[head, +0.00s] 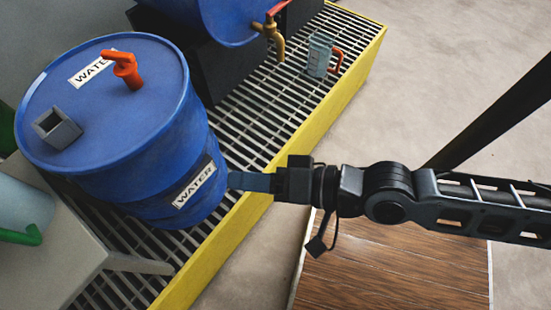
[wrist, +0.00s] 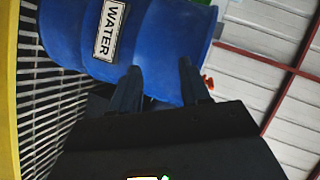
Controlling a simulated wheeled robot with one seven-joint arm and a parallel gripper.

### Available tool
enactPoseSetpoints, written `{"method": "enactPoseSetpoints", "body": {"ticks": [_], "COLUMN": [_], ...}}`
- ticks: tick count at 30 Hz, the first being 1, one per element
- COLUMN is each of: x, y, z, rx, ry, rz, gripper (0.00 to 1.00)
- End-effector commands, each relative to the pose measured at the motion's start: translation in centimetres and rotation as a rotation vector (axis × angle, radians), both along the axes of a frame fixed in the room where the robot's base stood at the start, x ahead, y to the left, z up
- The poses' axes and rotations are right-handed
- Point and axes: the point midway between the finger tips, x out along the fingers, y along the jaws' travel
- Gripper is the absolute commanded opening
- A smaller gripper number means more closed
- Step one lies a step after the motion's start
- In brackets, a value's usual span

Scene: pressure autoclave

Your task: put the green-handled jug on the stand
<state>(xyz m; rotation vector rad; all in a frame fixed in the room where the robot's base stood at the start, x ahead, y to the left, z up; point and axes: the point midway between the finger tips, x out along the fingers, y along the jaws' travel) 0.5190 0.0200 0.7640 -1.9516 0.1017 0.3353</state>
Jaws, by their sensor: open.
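The green-handled jug (head: 22,208) is pale blue-grey and cut off by the left edge of the head view, its green handle toward the bottom. It appears to be on or over a light grey surface (head: 75,250), which may be the stand; I cannot tell for sure. My gripper (head: 238,181) is to the right of the jug, with a blue barrel between them. In the wrist view, its two fingers (wrist: 159,72) are apart and empty, pointing at the barrel. The jug is not seen in the wrist view.
The blue barrel (head: 150,165), labelled WATER, stands on a yellow-edged grating (head: 255,130) close to my fingertips. A second blue barrel (head: 225,18) with a brass tap is at the back. A red-handled jug (head: 319,56) stands near it. A wooden surface (head: 390,270) is below my arm.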

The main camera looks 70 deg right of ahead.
Motion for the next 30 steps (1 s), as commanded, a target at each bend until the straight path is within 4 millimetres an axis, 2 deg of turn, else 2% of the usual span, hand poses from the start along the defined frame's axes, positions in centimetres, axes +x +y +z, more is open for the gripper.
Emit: {"method": "enactPoseSetpoints", "body": {"ticks": [1, 6, 9, 12, 17, 30], "x": [-2.1, -6.8, -8.5, -9.4, -9.8, -9.7], "y": [-0.7, -1.9, -2.0, -2.0, -2.0, -2.0], "z": [0.5, 3.3, 4.7, 5.6, 6.0, 6.0], "rx": [-0.167, -0.716, -0.939, -1.075, -1.143, -1.138], "ry": [-0.001, -0.03, -0.044, -0.056, -0.061, -0.061], "rz": [0.02, 0.13, 0.189, 0.228, 0.249, 0.247], "gripper": [0.46, 0.46, 0.46, 0.46, 0.46, 0.46]}}
